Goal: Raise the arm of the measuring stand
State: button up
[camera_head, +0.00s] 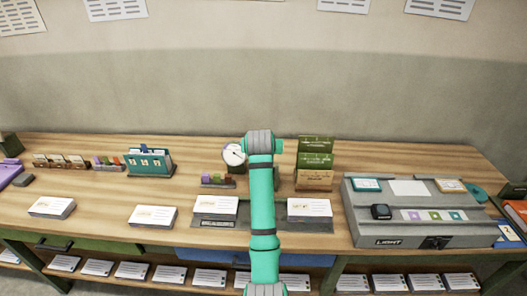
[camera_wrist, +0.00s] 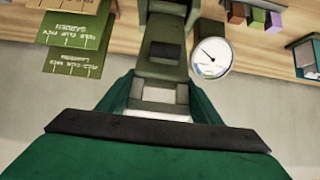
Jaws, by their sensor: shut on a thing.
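The measuring stand (camera_wrist: 165,48) shows in the wrist view as a grey-olive body with a dark square on it. Its round white dial (camera_wrist: 210,50) with a dark needle sits just right of the body. In the head view the dial (camera_head: 234,155) shows at the left of my teal arm, which hides most of the stand. My gripper (camera_wrist: 160,100) is shut on the stand's arm, in line with the stand. The exact contact is partly hidden, and I cannot tell how high the stand's arm is.
Green card boxes (camera_head: 316,155) stand close right of my arm. A small block holder (camera_head: 218,181) is close left. Card stacks (camera_head: 216,206) lie in front. A grey light box (camera_head: 420,222) is at the right. The wall is behind the wooden table (camera_head: 110,192).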

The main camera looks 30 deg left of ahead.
jog(key=shift+a+f, duration=0.1)
dwell(0.3)
jog(key=o, duration=1.5)
jog(key=v, duration=1)
jog(key=shift+s+r, duration=0.25)
jog(key=shift+s, duration=0.05)
jog(key=shift+w, duration=0.15)
